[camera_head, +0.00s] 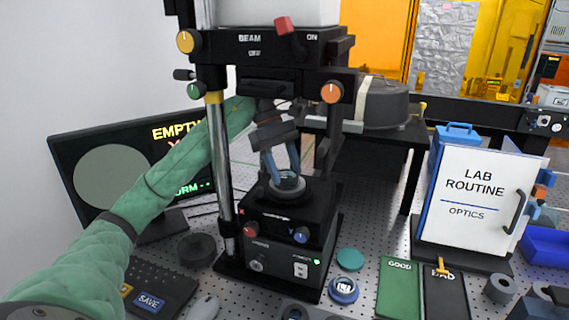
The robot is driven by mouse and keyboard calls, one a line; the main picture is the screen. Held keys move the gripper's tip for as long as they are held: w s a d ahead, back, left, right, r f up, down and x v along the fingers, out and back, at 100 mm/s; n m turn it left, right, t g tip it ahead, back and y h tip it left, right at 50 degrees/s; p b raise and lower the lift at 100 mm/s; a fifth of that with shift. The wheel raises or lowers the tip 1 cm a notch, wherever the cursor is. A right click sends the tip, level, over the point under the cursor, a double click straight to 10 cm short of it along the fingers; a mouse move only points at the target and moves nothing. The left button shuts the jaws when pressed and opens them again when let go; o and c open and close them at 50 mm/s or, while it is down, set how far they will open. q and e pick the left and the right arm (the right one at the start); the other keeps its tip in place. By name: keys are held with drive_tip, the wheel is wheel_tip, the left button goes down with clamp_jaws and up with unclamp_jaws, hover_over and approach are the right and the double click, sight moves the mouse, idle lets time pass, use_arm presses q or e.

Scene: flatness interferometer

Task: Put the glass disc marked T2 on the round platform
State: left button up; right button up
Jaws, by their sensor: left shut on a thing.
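My left arm, in a green sleeve, reaches in from the left behind the chrome post. My left gripper (282,172) points down over the round platform (287,196) of the black instrument. Its two bluish fingers are shut on a small round glass disc (288,184), at or just above the platform top; I cannot tell whether it touches. No mark on this disc is legible. Another disc with a blue rim (343,290) and a small label lies on the table in front of the instrument; its label is too small to read surely. My right gripper is not in view.
The instrument's post (221,150) and upper head (265,45) crowd the arm. A monitor (110,170) reading EMPTY stands left. A teal round cap (350,260), green GOOD mat (399,285) and dark BAD mat (445,295) lie right. A LAB ROUTINE binder (478,200) stands behind them.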

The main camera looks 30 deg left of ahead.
use_arm(q)
drive_tip(key=shift+f, duration=0.1)
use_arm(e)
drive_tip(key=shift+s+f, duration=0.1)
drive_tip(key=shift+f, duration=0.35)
use_arm(q)
drive_tip(key=shift+f, duration=0.1)
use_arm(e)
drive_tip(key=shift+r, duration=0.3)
use_arm(q)
drive_tip(key=o, duration=1)
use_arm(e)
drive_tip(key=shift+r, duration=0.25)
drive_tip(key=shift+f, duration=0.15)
